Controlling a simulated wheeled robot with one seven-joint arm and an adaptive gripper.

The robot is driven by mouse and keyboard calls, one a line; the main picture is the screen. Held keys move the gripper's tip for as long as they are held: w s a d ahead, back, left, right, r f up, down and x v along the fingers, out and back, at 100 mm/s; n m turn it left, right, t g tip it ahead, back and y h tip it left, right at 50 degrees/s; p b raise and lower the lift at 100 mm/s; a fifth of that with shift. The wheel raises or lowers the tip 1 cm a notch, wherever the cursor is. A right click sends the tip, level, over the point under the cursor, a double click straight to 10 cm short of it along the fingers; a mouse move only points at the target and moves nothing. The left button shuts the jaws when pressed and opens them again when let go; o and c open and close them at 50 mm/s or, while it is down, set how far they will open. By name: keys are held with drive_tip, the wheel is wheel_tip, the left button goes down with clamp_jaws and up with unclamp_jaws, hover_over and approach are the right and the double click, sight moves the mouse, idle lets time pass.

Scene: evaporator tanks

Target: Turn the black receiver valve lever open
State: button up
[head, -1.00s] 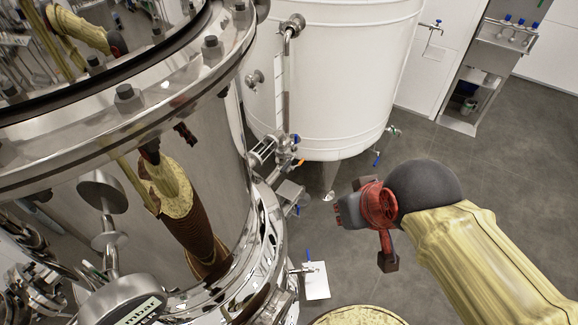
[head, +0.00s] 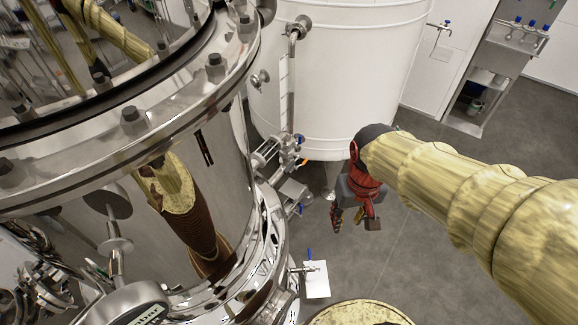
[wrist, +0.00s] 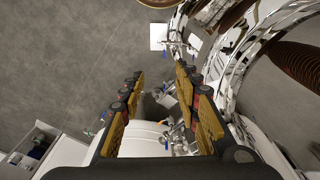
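My gripper (head: 347,216) hangs in the air in front of the white tank, to the right of the shiny steel vessel, with its fingers pointing down. In the wrist view my gripper (wrist: 160,72) is open and empty, with a wide gap between its two yellow-padded fingers. I cannot make out a black valve lever for certain in either view. A cluster of small valves and fittings (head: 290,145) sits between the steel vessel and the white tank. Such fittings (wrist: 180,140) also show between the fingers in the wrist view, well beyond the fingertips.
The steel vessel (head: 225,150) with its bolted flange fills the left side. The white tank (head: 345,75) stands behind my gripper. A blue-handled valve (head: 309,254) sticks out low from the vessel over a white sheet (head: 317,284). Grey floor (head: 430,240) is clear to the right.

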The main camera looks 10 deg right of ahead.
drive_tip(key=w+d+f+g+p, duration=0.2)
drive_tip(key=w+d+f, duration=0.2)
drive_tip(key=w+f, duration=0.55)
drive_tip(key=m+t+y+p, duration=0.3)
drive_tip(key=m+t+y, duration=0.3)
drive_tip(key=m+t, duration=0.8)
approach(289, 168)
wheel_tip(289, 168, down, 3)
drive_tip(key=w+a+n+t, duration=0.1)
drive_tip(key=w+n+t, duration=0.1)
drive_tip(key=w, duration=0.1)
drive_tip(key=shift+x, duration=3.6)
drive_tip(key=shift+a, duration=0.15)
drive_tip(key=c, duration=0.3)
